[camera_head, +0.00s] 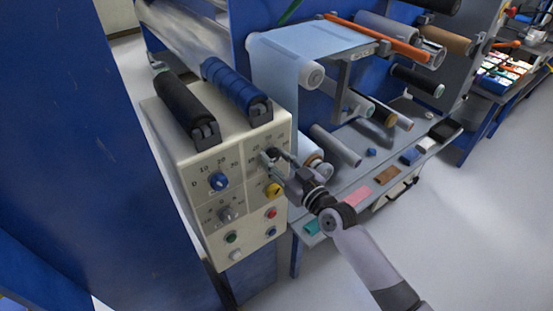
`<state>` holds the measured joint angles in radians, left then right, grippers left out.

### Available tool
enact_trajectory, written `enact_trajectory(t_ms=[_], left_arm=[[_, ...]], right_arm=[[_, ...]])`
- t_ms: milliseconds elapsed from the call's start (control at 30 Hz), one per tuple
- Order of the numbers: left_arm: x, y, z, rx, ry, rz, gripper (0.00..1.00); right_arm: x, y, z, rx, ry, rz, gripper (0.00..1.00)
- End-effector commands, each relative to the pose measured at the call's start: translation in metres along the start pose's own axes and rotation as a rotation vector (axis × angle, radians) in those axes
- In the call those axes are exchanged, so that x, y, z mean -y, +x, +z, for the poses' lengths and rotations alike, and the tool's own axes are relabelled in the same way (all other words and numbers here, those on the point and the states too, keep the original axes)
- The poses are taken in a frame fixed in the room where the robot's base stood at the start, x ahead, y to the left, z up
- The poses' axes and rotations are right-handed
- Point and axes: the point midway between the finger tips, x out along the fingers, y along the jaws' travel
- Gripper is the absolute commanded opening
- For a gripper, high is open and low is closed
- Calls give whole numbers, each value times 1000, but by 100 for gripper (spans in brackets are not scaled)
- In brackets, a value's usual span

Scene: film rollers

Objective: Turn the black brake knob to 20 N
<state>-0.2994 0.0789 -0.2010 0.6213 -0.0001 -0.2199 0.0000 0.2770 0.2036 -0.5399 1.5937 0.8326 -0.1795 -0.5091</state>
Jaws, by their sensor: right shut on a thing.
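The black brake knob (268,155) is at the upper right of the cream control box's front panel (205,200), with a printed scale above it. My right gripper (278,158) reaches in from the lower right and is shut on the black knob. The fingers partly cover the knob and its scale, so I cannot read where its pointer stands. My left gripper is not in view.
The panel also carries a blue knob (218,181), a grey knob (226,214), a yellow knob (273,190) and several buttons below. A black roller (186,102) and a blue roller (236,88) sit on top. A grey shelf with rollers and samples stands right.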

Motion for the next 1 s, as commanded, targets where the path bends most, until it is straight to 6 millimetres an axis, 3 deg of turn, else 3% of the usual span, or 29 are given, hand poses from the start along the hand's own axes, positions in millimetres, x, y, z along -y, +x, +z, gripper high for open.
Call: enact_trajectory(t_ms=[367, 1000], left_arm=[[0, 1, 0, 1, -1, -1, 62], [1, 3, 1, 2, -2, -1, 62]], right_arm=[[0, 0, 1, 1, 68, 0, 6], [1, 0, 0, 1, 564, 1, 6]])
